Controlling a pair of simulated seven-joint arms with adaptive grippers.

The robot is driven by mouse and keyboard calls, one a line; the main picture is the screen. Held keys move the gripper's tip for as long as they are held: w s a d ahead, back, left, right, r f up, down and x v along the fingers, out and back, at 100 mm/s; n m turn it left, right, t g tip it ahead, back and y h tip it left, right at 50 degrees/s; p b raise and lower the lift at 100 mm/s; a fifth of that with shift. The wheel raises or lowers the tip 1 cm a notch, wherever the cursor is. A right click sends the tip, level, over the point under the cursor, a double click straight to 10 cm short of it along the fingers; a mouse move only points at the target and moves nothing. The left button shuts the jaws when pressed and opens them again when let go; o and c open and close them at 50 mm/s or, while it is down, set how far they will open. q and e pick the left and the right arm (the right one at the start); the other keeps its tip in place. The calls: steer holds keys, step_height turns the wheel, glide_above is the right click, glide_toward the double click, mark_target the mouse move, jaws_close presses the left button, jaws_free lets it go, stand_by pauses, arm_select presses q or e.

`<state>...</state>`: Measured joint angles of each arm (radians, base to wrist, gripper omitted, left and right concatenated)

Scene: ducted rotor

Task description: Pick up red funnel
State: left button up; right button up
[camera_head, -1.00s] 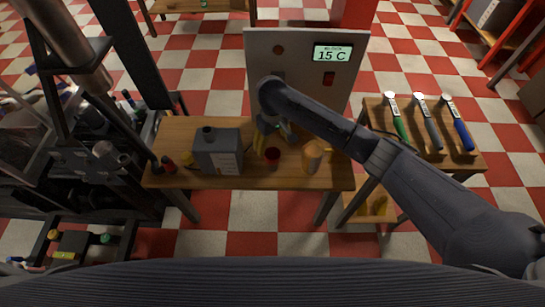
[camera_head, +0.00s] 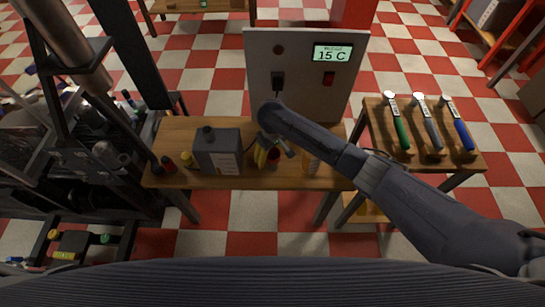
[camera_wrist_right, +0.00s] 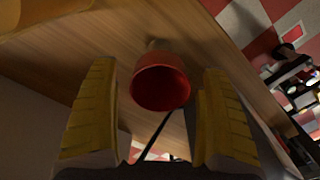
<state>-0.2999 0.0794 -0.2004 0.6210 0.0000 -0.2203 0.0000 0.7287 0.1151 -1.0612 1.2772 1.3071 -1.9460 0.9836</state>
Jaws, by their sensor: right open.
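The red funnel (camera_head: 274,154) stands on the wooden table near its front edge, partly hidden by my right gripper (camera_head: 267,157) in the head view. In the right wrist view the funnel (camera_wrist_right: 161,84) shows its round mouth toward the camera. It lies between the two yellow fingers of my open right gripper (camera_wrist_right: 159,82), with visible gaps on both sides. My left gripper is not in view.
A grey canister (camera_head: 218,154) stands left of the gripper. A panel with a display (camera_head: 333,53) rises at the back. Hammer-like tools with coloured handles (camera_head: 433,138) lie on a side table.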

steer(key=shift+c, duration=0.4)
steer(key=c, duration=1.3)
